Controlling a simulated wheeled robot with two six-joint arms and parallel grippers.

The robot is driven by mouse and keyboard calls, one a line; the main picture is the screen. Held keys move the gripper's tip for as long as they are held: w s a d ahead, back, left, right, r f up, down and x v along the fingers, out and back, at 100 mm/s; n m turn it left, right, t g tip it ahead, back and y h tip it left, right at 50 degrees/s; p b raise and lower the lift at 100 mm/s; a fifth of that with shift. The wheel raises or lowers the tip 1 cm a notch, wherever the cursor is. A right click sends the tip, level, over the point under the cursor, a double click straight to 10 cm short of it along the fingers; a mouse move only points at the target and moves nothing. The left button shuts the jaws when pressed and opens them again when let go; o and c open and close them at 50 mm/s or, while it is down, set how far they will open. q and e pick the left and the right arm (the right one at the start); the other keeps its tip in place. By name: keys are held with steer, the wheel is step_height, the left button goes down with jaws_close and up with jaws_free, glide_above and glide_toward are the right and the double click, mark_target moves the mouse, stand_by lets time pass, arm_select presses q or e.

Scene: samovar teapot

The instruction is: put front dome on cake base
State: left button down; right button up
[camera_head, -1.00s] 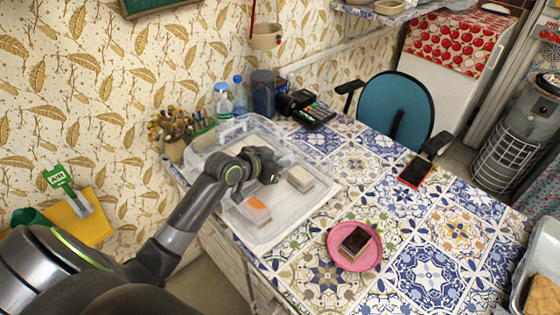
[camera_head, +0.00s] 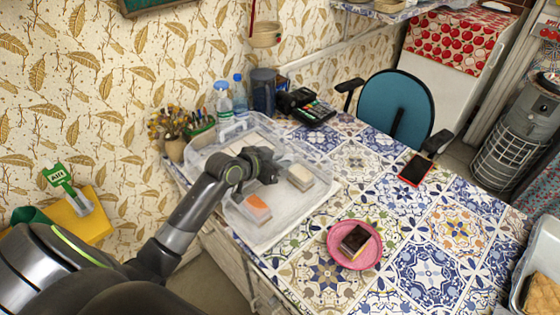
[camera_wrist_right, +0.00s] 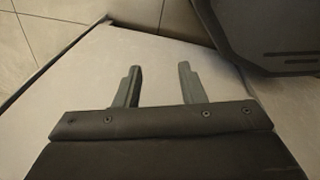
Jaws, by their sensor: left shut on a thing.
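The front dome (camera_head: 318,160), a clear plastic cover, is at the cake base on the left part of the table. The cake base (camera_head: 258,240) is a pale flat tray. An orange-topped cake piece (camera_head: 257,208) and a cream cake piece (camera_head: 300,177) stand on it. My left gripper (camera_head: 270,170) is shut at the dome's top, its fingertips partly hidden. The dome's lower edge is hard to see, so I cannot tell whether it touches the base. In the right wrist view my right gripper (camera_wrist_right: 158,85) is open and empty, its fingers apart.
A clear cover with a handle (camera_head: 232,130) stands behind. Tiled table between is clear.

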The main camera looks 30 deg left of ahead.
stand_by(0.3)
arm_select(q)
steer(key=c, duration=1.4)
jaws_free()
steer(key=shift+f, duration=0.1)
steer(key=shift+s, duration=0.15)
steer(key=v, duration=1.7)
